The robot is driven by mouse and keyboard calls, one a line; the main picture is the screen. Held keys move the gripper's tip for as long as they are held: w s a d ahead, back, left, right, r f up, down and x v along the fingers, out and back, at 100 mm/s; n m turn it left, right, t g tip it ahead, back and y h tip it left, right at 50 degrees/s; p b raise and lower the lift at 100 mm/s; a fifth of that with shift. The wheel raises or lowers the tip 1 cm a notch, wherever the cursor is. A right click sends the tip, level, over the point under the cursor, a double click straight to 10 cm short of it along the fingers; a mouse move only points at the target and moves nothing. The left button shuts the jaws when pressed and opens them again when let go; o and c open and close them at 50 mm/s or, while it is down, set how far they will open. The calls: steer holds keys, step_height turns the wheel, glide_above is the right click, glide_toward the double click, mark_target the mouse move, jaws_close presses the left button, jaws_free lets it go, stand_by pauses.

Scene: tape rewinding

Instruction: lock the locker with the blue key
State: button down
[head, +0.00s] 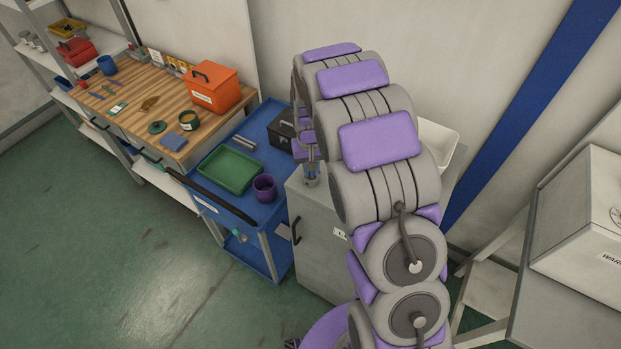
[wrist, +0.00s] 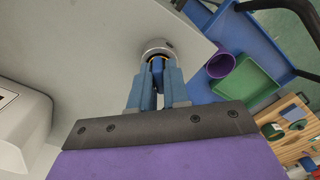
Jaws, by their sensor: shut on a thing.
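The locker (head: 318,230) is a grey cabinet with a dark handle, standing right of the blue cart. A round silver lock cylinder (head: 311,182) stands on its top; it also shows in the wrist view (wrist: 155,44). My gripper (head: 311,168) points down just above the cylinder. In the wrist view, my gripper (wrist: 158,68) is shut on the blue key (wrist: 157,75), of which only a narrow part shows between the fingers. The key's end meets the cylinder; how deep it sits and how it is turned cannot be told.
The blue cart (head: 225,205) holds a green tray (head: 230,168), a purple cup (head: 264,188) and a black box (head: 283,131). A wooden workbench (head: 135,100) with an orange toolbox (head: 212,87) stands beyond. A white bin (head: 438,140) sits behind my arm. The green floor at left is clear.

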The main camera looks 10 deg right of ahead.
steer(key=shift+n, duration=1.1)
steer(key=n, duration=0.3)
steer(key=shift+n, duration=0.3)
steer(key=shift+n, duration=1.8)
steer(key=shift+n+p, duration=0.35)
steer(key=shift+n, duration=1.45)
